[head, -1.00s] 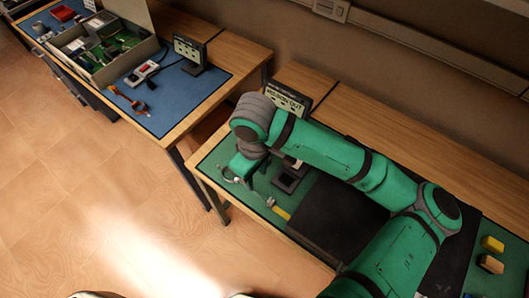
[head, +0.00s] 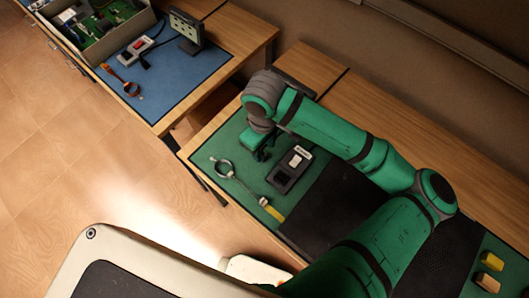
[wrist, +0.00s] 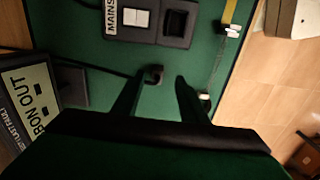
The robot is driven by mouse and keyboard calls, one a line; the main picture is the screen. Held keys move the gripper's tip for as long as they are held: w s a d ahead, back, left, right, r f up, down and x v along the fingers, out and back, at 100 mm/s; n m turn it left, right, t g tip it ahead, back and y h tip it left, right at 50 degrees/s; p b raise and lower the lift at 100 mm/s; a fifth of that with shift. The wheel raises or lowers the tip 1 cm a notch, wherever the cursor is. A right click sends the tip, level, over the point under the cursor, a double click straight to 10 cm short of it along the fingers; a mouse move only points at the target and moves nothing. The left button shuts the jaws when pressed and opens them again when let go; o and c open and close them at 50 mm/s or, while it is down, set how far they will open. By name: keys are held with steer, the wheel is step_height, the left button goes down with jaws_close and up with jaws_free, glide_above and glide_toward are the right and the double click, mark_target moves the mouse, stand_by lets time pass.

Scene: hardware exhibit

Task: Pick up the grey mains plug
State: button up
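A small dark grey-brown piece (wrist: 155,74) at the end of a black cable lies on the green mat; it looks like the mains plug, but it is too small and dim to be sure. In the wrist view it shows between my fingertips, closer to the left one. My gripper (wrist: 160,80) is open and empty, pointing down at the mat. In the head view my gripper (head: 262,154) is left of a dark box (head: 290,169) with a pale switch; the wrist view shows this box (wrist: 148,37) marked MAINS. The plug is hidden in the head view.
A display sign (wrist: 32,95) stands close by my gripper. A black mat (head: 325,205) is to the right. A blue mat (head: 185,82) on another table holds other parts.

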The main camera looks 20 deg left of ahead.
mark_target(264, 154)
steer(key=shift+s+a+f, duration=0.25)
steer(key=shift+a+f, duration=0.1)
steer(key=shift+f, duration=0.15)
steer(key=shift+w+d+f, duration=0.1)
steer(key=shift+w+f, duration=0.05)
steer(key=shift+f, duration=0.65)
steer(key=shift+w+d+f, duration=0.1)
steer(key=shift+w+f, duration=0.1)
steer(key=shift+f, duration=0.65)
steer(key=shift+w+f, duration=0.15)
steer(key=shift+f, duration=0.65)
steer(key=shift+w, duration=0.1)
steer(key=c, duration=0.9)
